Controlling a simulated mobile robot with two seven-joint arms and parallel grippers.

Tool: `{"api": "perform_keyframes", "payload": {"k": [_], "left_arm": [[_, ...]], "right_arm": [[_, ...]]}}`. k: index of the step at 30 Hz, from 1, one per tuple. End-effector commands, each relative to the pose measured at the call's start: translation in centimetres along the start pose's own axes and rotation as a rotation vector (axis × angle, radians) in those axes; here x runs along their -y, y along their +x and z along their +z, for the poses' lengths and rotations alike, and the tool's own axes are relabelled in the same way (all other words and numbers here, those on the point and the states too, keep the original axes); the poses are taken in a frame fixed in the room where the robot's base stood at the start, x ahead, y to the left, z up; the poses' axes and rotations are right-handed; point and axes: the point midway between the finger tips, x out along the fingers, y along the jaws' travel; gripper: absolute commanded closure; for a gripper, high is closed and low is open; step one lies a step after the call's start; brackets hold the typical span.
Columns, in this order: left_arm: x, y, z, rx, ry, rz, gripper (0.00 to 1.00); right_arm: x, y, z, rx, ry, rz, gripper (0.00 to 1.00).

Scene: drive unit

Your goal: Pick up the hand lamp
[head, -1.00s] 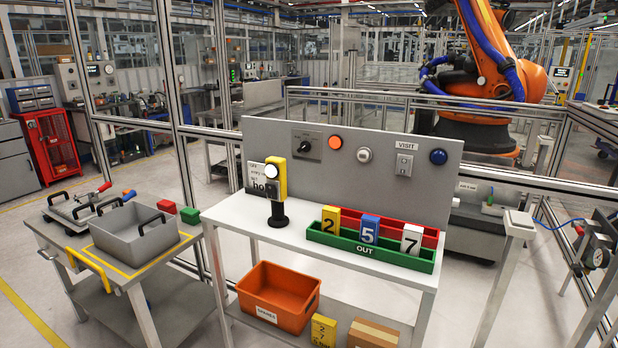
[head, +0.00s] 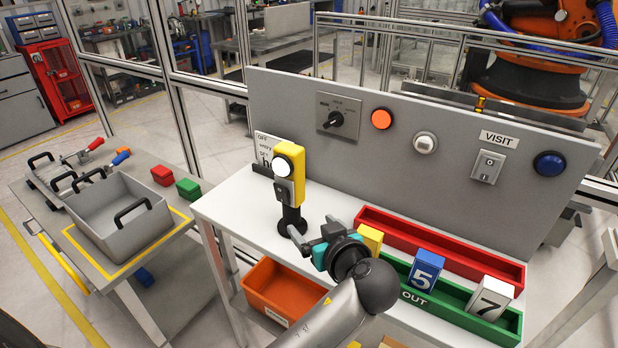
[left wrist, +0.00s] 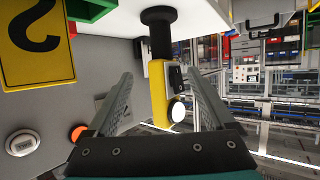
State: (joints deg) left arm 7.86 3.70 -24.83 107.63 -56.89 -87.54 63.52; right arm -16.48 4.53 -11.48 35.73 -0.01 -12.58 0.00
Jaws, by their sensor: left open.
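The hand lamp (head: 290,176) is yellow with a round white light and a black stem and foot. It stands upright on the white bench, in front of the grey panel. My left gripper (head: 305,230) is open and close to the lamp's black lower part in the head view. In the left wrist view the lamp (left wrist: 159,85) appears upside down between the two spread fingers (left wrist: 163,95). Whether a finger touches it I cannot tell. My right gripper is not in view.
A green OUT bin (head: 508,325) and a red bin (head: 400,230) stand right of the lamp. Blue block 5 (head: 425,272) and white block 7 (head: 490,298) are in the green one. A yellow block (head: 371,238) is partly hidden by my gripper. A grey panel (head: 285,100) rises behind.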

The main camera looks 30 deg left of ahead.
Motion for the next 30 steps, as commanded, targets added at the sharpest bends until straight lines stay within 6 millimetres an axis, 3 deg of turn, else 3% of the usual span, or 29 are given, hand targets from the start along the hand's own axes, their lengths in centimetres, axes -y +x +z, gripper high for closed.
{"api": "perform_keyframes", "payload": {"k": [4,13,23,30], "left_arm": [[0.2,1.6,-0.3,-0.008,-0.005,-0.007,0.13],[0.2,7.9,-0.2,-0.006,-0.004,-0.007,0.13],[0.1,10.4,-0.2,-0.004,-0.004,-0.004,0.13],[0.3,13.6,-0.1,-0.004,-0.003,-0.005,0.13]], "right_arm": [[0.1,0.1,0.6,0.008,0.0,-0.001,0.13],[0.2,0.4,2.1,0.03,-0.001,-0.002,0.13],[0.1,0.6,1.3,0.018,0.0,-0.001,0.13],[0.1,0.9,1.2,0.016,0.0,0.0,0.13]]}}
